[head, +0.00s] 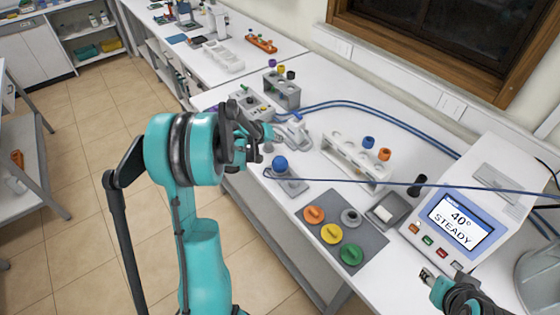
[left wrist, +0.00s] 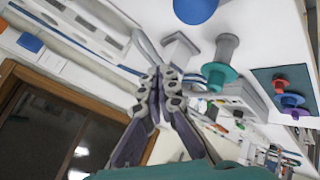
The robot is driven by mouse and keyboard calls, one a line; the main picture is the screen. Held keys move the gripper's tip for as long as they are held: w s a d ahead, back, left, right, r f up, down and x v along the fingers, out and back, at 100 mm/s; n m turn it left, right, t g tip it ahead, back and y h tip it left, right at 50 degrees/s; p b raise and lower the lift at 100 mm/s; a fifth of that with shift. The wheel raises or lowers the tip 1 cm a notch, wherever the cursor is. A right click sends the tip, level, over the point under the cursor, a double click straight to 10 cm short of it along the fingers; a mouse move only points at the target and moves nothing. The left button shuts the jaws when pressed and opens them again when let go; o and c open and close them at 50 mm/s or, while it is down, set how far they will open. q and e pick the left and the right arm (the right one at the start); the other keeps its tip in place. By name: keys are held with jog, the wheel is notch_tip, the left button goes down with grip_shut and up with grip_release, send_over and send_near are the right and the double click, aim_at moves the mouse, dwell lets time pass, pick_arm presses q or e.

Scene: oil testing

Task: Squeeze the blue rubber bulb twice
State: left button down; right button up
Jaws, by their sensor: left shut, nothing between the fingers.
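The blue rubber bulb (head: 280,163) sits on a small grey stand near the table's front edge, with a thin blue tube running from it to the right. It also shows at the top edge of the left wrist view (left wrist: 195,8), partly cut off. My left gripper (head: 256,138) is to the left of the bulb and apart from it. In the left wrist view its fingers (left wrist: 160,78) are together with nothing between them. My right gripper (head: 429,278) shows only in part at the bottom right; its finger state is unclear.
A grey mat (head: 370,239) with orange, yellow, green and grey knobs lies right of the bulb. A white tube rack (head: 350,160) stands behind, and a device (head: 462,220) reading "40° STEADY" stands at the right. The blue tube crosses the table above the mat.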

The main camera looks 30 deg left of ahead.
pick_arm(q)
jog(key=b, duration=0.4)
send_over(281, 158)
jog(key=s, duration=0.2)
jog(key=f, duration=0.6)
jog(key=shift+w+a+f, duration=0.1)
jog(key=shift+w+f, duration=0.1)
jog(key=shift+w, duration=0.05)
jog(key=shift+f+b, duration=0.45)
jog(key=shift+f, duration=0.05)
jog(key=shift+f+b, duration=0.4)
jog(key=shift+b, duration=0.1)
jog(key=shift+f+b, duration=0.8)
jog(key=shift+f, duration=0.1)
dwell(0.7)
jog(key=shift+r, duration=0.1)
jog(key=shift+r+p, duration=0.85)
jog(key=shift+r, duration=0.4)
